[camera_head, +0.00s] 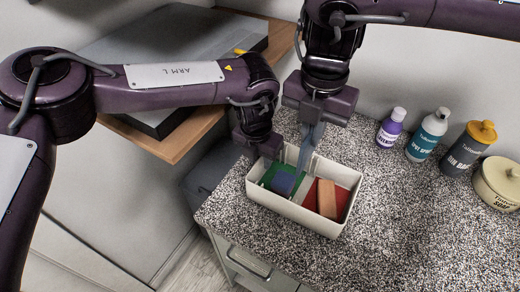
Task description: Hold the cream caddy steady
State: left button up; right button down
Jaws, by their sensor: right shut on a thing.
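The cream caddy (292,211) stands on the speckled worktop. Its left compartment has a green floor (267,177) and its right one a red floor (311,193). A blue block (283,183) is at the green compartment, and an orange-brown block (327,199) is in the red one. My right gripper (297,186) reaches down into the caddy from behind, with its long fingers shut on the blue block. My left gripper (270,158) is at the caddy's back left rim. Its fingertips are mostly hidden, so I cannot tell whether it touches or grips the rim.
A purple bottle (391,128), a teal-labelled bottle (428,135), a dark yellow-lidded canister (467,148) and a cream tub (498,184) stand at the back right. A grey case (173,60) lies on a wooden shelf (185,139) at the left. The front right worktop is clear.

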aim_at(262, 173)
pick_arm(q)
jog(key=shift+w+d+f, duration=0.1)
jog(key=shift+f, duration=0.85)
jog(key=shift+w+d+f, duration=0.1)
jog(key=shift+f, duration=0.8)
grip_shut()
